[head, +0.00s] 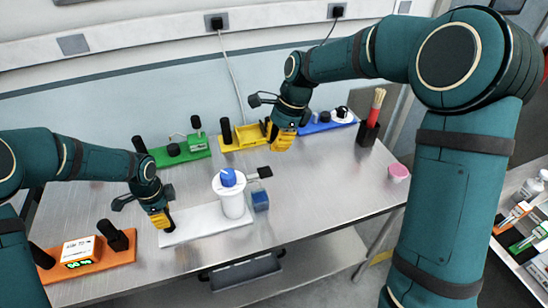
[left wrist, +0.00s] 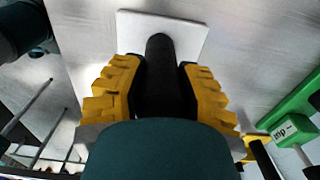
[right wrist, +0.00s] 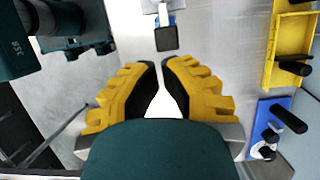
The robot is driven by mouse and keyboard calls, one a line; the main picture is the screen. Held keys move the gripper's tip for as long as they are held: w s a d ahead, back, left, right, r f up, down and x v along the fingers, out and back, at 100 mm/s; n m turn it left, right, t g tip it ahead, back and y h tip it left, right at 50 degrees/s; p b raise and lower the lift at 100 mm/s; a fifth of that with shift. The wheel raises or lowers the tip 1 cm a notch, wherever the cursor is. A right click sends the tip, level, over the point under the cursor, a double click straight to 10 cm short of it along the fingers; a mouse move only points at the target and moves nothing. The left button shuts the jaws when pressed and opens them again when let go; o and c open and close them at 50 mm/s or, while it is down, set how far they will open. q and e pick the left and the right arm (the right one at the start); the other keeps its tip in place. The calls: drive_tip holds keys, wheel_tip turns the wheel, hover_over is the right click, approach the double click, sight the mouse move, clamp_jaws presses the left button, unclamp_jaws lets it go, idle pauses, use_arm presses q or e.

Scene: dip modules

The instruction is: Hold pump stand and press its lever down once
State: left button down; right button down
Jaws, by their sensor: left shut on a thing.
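The pump stand has a white base plate (head: 208,222) on the metal table, with a white cylinder (head: 233,205) under a blue top (head: 228,177). Its lever ends in a black paddle (head: 265,171) pointing right; the paddle also shows in the right wrist view (right wrist: 166,39). My left gripper (head: 166,222) is shut on the stand's upright black handle (left wrist: 160,75) at the plate's left end. My right gripper (head: 280,148) is above the table, behind and right of the paddle, apart from it. Its fingers are drawn together, empty, with a narrow gap between them.
An orange module (head: 95,262) lies left of the stand. Green (head: 190,157), yellow (head: 240,145) and blue (head: 318,127) modules line the back. A small blue block (head: 260,201) stands beside the cylinder. A pink cup (head: 398,173) is at right; the table's right-centre is clear.

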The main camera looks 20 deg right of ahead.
drive_tip(key=shift+a+v, duration=0.2)
drive_tip(key=shift+v, duration=0.75)
drive_tip(key=shift+a+v, duration=0.2)
drive_tip(key=shift+v, duration=0.7)
drive_tip(key=shift+r, duration=0.15)
use_arm(q)
drive_tip(key=shift+c, duration=2.4)
unclamp_jaws()
drive_tip(key=shift+r+p, duration=2.5)
drive_tip(key=shift+r, duration=1.3)
use_arm(e)
wheel_tip(320, 180, up, 5)
drive_tip(key=shift+f, duration=0.1)
